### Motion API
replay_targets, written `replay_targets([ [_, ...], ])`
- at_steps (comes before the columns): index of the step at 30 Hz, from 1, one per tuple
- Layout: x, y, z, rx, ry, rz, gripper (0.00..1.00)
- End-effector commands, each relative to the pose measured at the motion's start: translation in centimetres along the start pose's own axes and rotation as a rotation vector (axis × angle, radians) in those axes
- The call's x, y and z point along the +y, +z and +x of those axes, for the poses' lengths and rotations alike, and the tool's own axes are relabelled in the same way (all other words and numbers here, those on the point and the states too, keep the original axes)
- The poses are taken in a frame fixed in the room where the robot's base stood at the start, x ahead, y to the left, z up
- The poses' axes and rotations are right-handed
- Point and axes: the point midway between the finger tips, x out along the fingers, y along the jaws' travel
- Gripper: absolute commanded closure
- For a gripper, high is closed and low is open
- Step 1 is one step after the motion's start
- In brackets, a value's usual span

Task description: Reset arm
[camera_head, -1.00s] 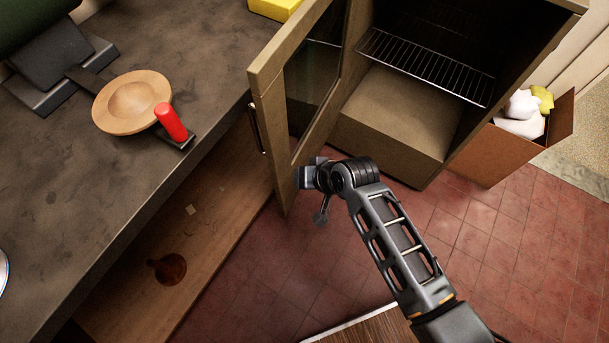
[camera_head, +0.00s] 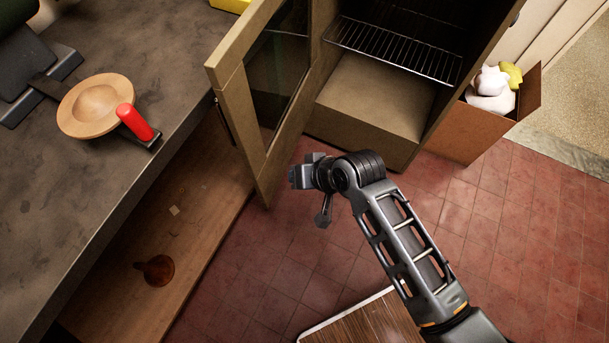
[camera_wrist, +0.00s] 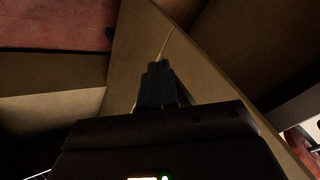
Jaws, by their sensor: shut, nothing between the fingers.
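My arm reaches up from the lower right in the head view, and my gripper (camera_head: 297,178) is at its end, in front of the lower edge of the open cabinet door (camera_head: 257,170). In the wrist view my gripper (camera_wrist: 160,68) is shut and empty, its fingertips together close in front of a tan panel (camera_wrist: 215,75). I cannot tell whether the fingers touch that panel. The cabinet (camera_head: 372,112) stands open with a wire rack (camera_head: 395,50) inside.
A dark counter (camera_head: 150,45) at the left holds a wooden dish (camera_head: 95,105) and a red-handled tool (camera_head: 135,122). A brown funnel-like object (camera_head: 156,269) lies on the lower shelf (camera_head: 130,310). A box (camera_head: 470,128) with white and yellow cloths stands at the right.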

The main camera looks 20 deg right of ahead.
Motion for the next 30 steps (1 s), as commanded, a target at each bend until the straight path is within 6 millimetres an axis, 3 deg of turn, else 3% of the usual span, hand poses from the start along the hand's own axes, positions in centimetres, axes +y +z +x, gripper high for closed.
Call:
replay_targets([
  [3, -0.5, 0.3, -1.9, 0.001, -0.001, -0.001, 1.0],
  [9, -0.9, 0.6, -3.8, 0.0, 0.0, 0.0, 1.0],
  [20, -0.9, 0.8, -4.2, 0.002, 0.001, 0.0, 1.0],
  [26, -0.1, 3.6, -5.8, 0.074, 0.011, -0.005, 1.0],
  [30, 0.9, 6.5, -8.9, 0.183, 0.035, -0.027, 1.0],
])
